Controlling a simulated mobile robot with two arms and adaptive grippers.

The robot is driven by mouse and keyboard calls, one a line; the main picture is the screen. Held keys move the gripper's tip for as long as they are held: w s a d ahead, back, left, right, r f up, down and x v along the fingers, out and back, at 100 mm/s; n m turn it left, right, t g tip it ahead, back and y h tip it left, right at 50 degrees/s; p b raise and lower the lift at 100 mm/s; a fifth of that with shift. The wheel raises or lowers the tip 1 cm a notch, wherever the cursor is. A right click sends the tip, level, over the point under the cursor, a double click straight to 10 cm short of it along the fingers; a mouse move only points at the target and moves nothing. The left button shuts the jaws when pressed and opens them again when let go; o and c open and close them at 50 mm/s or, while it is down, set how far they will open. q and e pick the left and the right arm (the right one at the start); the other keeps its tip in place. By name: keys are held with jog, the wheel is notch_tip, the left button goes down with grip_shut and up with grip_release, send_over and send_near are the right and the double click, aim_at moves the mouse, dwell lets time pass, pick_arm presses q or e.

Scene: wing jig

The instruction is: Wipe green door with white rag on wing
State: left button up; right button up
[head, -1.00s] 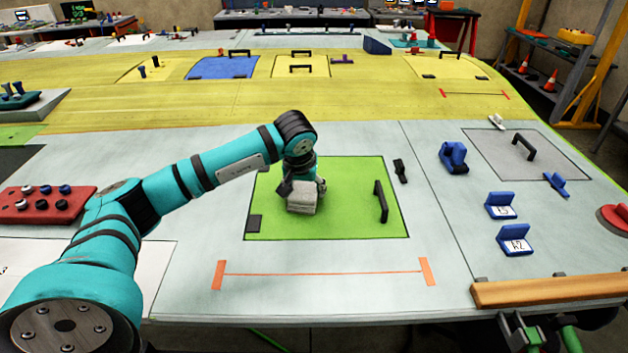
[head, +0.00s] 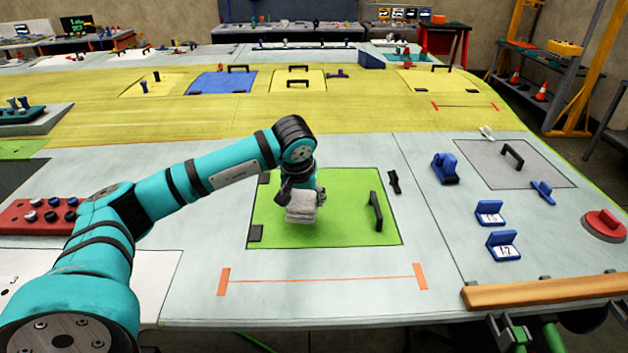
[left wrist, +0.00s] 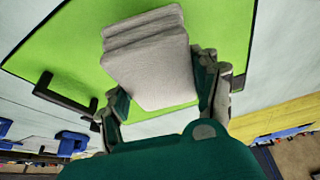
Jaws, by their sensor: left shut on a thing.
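The green door (head: 345,220) lies in the wing surface in the middle of the head view, with a black handle (head: 376,211) on its right side. The white rag (head: 301,212), a folded grey-white block, is over the left-middle part of the door. My left gripper (head: 302,193) is shut on the rag from above. In the left wrist view the rag (left wrist: 155,65) sits between the two fingers (left wrist: 165,95), with the green door (left wrist: 60,55) behind it. Whether the rag touches the door is hard to tell. My right gripper is not in view.
A small black part (head: 394,182) lies right of the door. A blue tool (head: 445,168) and blue label stands (head: 489,213) are further right. A red tray with knobs (head: 38,215) is at left. Bare wing surface (head: 330,262) lies in front of the door.

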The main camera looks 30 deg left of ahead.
pick_arm(q)
jog(key=shift+w+p+v, duration=0.25)
jog(key=shift+p+v, duration=0.2)
jog(key=shift+v, duration=0.7)
jog(key=shift+a+r+p, duration=0.1)
jog(key=shift+r+p, duration=0.25)
jog(key=shift+r, duration=0.35)
